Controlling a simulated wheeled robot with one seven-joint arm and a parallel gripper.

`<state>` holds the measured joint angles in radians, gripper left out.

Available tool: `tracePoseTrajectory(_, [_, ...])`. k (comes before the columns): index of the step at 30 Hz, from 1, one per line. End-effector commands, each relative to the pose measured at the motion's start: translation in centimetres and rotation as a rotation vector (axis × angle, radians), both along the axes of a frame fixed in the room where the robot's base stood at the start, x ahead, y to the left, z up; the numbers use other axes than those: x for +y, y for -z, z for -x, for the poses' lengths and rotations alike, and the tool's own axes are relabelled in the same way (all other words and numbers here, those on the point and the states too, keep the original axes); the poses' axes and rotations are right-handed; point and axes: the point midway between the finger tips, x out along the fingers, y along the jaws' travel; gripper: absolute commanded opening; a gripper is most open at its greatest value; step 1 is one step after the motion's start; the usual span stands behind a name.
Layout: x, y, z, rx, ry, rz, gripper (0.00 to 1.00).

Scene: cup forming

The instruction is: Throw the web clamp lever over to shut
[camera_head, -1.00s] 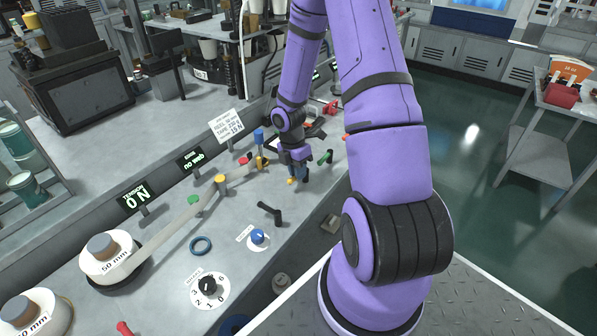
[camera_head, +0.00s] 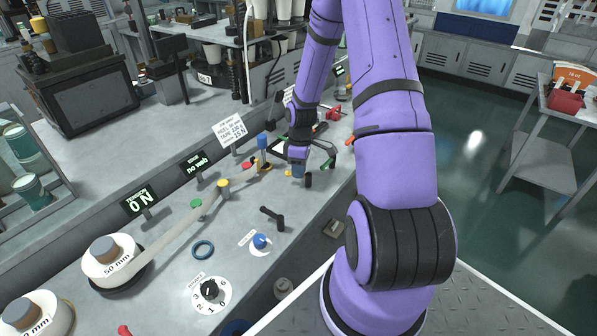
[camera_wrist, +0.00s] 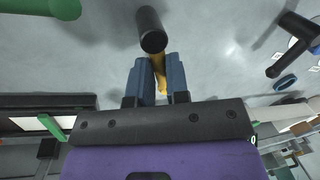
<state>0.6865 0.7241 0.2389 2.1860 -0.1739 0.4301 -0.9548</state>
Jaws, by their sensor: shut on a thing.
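My gripper (camera_wrist: 158,78), purple with blue fingers, is low over the bench. In the wrist view its fingers are shut on a narrow yellow piece (camera_wrist: 160,68). A black cylindrical handle (camera_wrist: 150,28) stands just beyond the fingertips, its round end towards the camera. In the head view this black handle (camera_head: 308,180) shows just right of the fingers. I take the handle and yellow piece for the web clamp lever; how they join is hidden. Another black lever (camera_head: 272,216) lies nearer on the bench, clear of the gripper.
A green handle (camera_head: 330,161) is right of the gripper; it is large in the wrist view (camera_wrist: 45,8). A pale web runs from a 50 mm reel (camera_head: 110,262) past guide posts. A blue knob (camera_head: 261,241), black dial (camera_head: 209,290) and blue ring (camera_head: 203,250) are nearer.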

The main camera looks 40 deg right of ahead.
Motion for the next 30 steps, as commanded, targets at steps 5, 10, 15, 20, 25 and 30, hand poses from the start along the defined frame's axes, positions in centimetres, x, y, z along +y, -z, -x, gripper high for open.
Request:
tracePoseTrajectory(5, [-0.5, -0.1, -0.3, -0.002, 0.153, 0.001, 0.00])
tracePoseTrajectory(10, [-0.9, -0.1, -0.4, -0.003, 0.276, 0.001, 0.00])
tracePoseTrajectory(15, [-1.2, -0.1, -0.5, -0.003, 0.364, 0.001, 0.00])
tracePoseTrajectory(20, [-1.3, -0.1, -0.5, -0.002, 0.416, 0.001, 0.00])
tracePoseTrajectory(25, [-1.4, -0.1, -0.5, -0.003, 0.443, 0.002, 0.00])
tracePoseTrajectory(30, [-1.4, -0.1, -0.5, -0.003, 0.450, 0.001, 0.00])
